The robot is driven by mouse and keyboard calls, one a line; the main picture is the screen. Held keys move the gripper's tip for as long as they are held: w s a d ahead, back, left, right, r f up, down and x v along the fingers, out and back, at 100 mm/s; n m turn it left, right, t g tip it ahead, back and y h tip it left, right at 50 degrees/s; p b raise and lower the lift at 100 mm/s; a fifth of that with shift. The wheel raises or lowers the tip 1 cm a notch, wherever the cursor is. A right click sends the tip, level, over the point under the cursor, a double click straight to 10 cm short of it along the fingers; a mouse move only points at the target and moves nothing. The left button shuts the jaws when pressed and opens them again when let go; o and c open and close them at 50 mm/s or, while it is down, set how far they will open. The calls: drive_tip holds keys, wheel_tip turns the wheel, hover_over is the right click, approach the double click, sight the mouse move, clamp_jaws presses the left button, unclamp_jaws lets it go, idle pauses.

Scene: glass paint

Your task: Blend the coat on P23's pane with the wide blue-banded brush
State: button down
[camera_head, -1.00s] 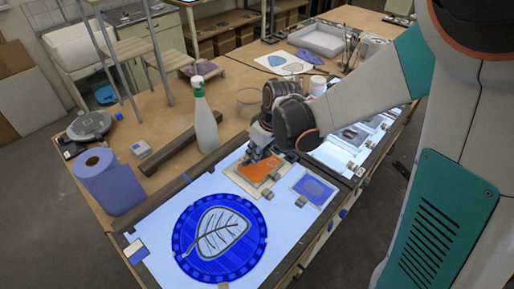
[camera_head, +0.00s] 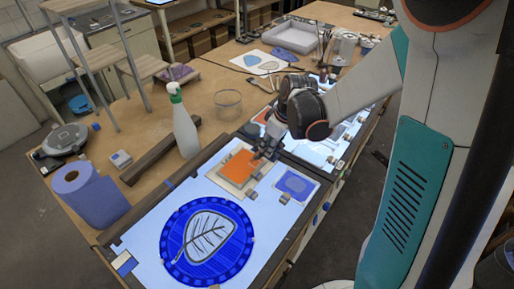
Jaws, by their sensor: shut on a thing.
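An orange-coated pane (camera_head: 239,166) lies in a pale frame on the lit table. A smaller blue-coated pane (camera_head: 296,184) lies to its right, held by small clips. No label reading P23 is legible. My gripper (camera_head: 262,153) points down at the upper right edge of the orange pane. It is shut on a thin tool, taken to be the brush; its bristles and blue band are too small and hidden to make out. I cannot tell whether its tip touches the glass.
A blue round panel with a leaf (camera_head: 177,231) fills the table's near part. A clear bowl (camera_head: 228,104) stands behind. More lit panes (camera_head: 318,150) lie beyond my gripper.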

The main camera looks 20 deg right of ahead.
drive_tip(key=s+a, duration=0.2)
drive_tip(key=s, duration=0.1)
drive_tip(key=shift+a+f+b, duration=0.15)
drive_tip(key=shift+a+b, duration=0.25)
idle(1.2)
drive_tip(key=shift+f+b, duration=0.5)
drive_tip(key=shift+b, duration=0.35)
idle(0.5)
drive_tip(key=shift+w+d+r, duration=0.6)
drive_tip(key=shift+w+d, duration=1.05)
drive_tip(key=shift+d, duration=0.7)
drive_tip(key=a, duration=1.2)
drive_tip(key=shift+s+b, duration=0.4)
